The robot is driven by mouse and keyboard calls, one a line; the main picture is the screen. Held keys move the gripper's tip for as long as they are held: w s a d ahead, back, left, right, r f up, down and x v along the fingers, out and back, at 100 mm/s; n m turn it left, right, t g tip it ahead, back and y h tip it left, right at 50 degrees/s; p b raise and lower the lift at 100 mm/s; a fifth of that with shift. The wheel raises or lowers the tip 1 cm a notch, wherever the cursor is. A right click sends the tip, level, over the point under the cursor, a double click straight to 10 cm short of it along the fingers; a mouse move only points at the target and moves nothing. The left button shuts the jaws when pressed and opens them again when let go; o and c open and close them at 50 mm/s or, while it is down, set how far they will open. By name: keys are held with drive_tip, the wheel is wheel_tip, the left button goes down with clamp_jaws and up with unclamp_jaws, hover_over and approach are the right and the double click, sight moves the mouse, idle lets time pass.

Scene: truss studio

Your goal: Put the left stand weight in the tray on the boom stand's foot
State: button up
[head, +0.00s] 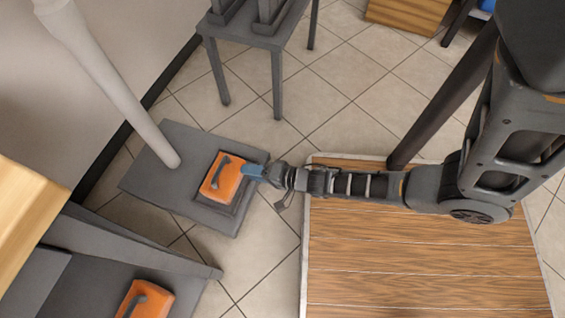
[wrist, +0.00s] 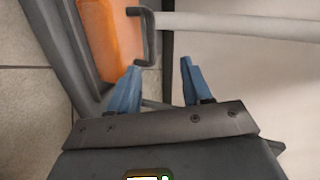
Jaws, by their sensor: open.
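An orange stand weight (head: 217,183) with a dark grey handle sits in the shallow tray (head: 237,208) on the boom stand's grey foot (head: 150,182). In the wrist view this weight (wrist: 107,38) is at the upper left, its handle beside my left finger. My gripper (head: 253,171) is open, with its blue fingers at the weight's right edge in the head view. In the wrist view nothing is between the fingertips (wrist: 162,66). A second orange weight (head: 157,303) with a handle lies on a grey surface at the lower left, cut off by the frame.
The stand's pale pole (head: 110,85) rises from the foot towards the upper left. A grey chair-like piece (head: 250,35) stands behind. A wooden platform (head: 420,260) lies at the right, under my arm. Tiled floor (head: 305,105) is open between them. A wall is at the left.

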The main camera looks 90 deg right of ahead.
drive_tip(key=s+a+r+n+y, duration=0.1)
drive_tip(key=s+a+r+n, duration=0.2)
drive_tip(key=r, duration=0.9)
drive_tip(key=s+a+r+n+y, duration=0.1)
drive_tip(key=s+a+r+n, duration=0.3)
drive_tip(key=a+r+n, duration=0.3)
drive_tip(key=s+a+r+n+t+y, duration=0.1)
drive_tip(key=s+a+r+n, duration=0.3)
drive_tip(key=r+n, duration=0.5)
wheel_tip(320, 180, up, 9)
drive_tip(key=shift+a+r, duration=0.1)
drive_tip(key=shift+a, duration=0.65)
drive_tip(key=shift+d, duration=0.1)
